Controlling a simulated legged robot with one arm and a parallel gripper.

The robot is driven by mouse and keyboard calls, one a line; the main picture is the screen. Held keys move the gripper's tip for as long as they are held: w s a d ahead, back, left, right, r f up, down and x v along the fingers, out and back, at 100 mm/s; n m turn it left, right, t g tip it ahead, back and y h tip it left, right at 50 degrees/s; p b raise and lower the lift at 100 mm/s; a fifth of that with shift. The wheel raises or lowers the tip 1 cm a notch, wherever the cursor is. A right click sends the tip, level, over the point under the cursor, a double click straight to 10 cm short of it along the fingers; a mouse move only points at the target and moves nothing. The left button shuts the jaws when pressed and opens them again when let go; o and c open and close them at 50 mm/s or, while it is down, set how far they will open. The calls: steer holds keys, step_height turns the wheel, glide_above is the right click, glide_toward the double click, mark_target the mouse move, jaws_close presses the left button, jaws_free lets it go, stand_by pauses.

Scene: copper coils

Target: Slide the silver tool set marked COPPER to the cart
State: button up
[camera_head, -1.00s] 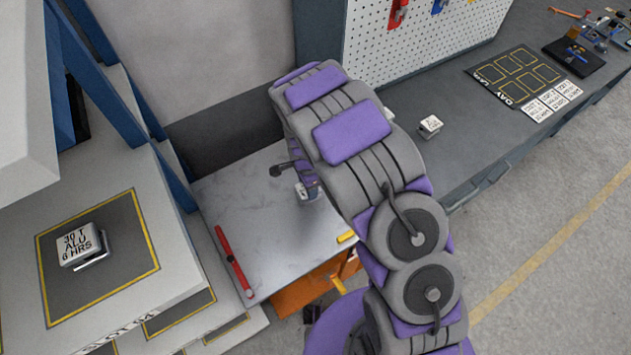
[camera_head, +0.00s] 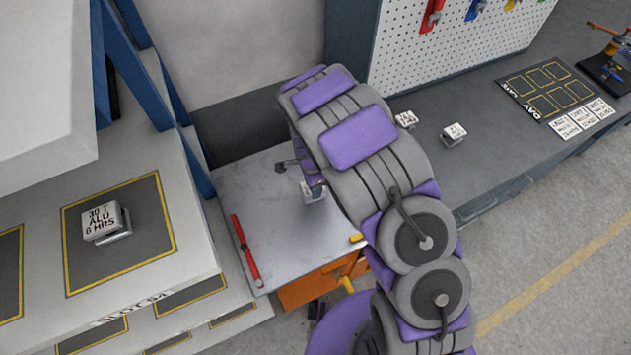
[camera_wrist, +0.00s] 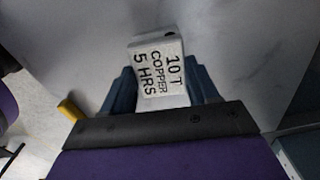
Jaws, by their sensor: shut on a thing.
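The silver tool set (camera_wrist: 157,68) is marked "10 T COPPER 5 HRS" and sits between the blue fingers of my gripper (camera_wrist: 160,88) in the wrist view. My gripper is shut on it, over the grey cart top (camera_wrist: 75,25). In the head view a small silver part of the tool set (camera_head: 312,192) shows below my arm, over the cart top (camera_head: 262,205). My arm hides most of it and my fingers there. I cannot tell whether it touches the cart top.
A block marked "30 T ALU 6 HRS" (camera_head: 103,222) stands on the stepped shelf at left. A red bar (camera_head: 246,250) lies along the cart's left side, and a yellow piece (camera_head: 356,238) at its front edge. Two silver blocks (camera_head: 454,133) (camera_head: 406,119) stand on the grey bench at right.

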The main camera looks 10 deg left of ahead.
steer(key=o, duration=1.1)
steer(key=shift+o, duration=0.2)
steer(key=shift+r, duration=0.2)
steer(key=shift+r+p, duration=0.75)
steer(key=shift+r, duration=1.6)
steer(key=shift+d+r, duration=0.1)
steer(key=s+d+r+n+b, duration=0.25)
steer(key=s+d+r, duration=0.25)
steer(key=d+r, duration=0.25)
steer(key=s+d+r+n+b, duration=0.1)
steer(key=s+d+r+n, duration=0.2)
steer(key=s+d+r, duration=0.35)
steer(key=s+d+r+n+g+b, duration=0.1)
steer(key=s+d+r+n, duration=0.2)
steer(key=s, duration=0.6)
steer(key=s+d+r+n+b, duration=0.1)
steer(key=s+d+r+n, duration=0.3)
steer(key=s, duration=0.6)
steer(key=shift+d+r+g, duration=0.3)
steer(key=shift+r+g, duration=0.1)
steer(key=shift+r, duration=0.4)
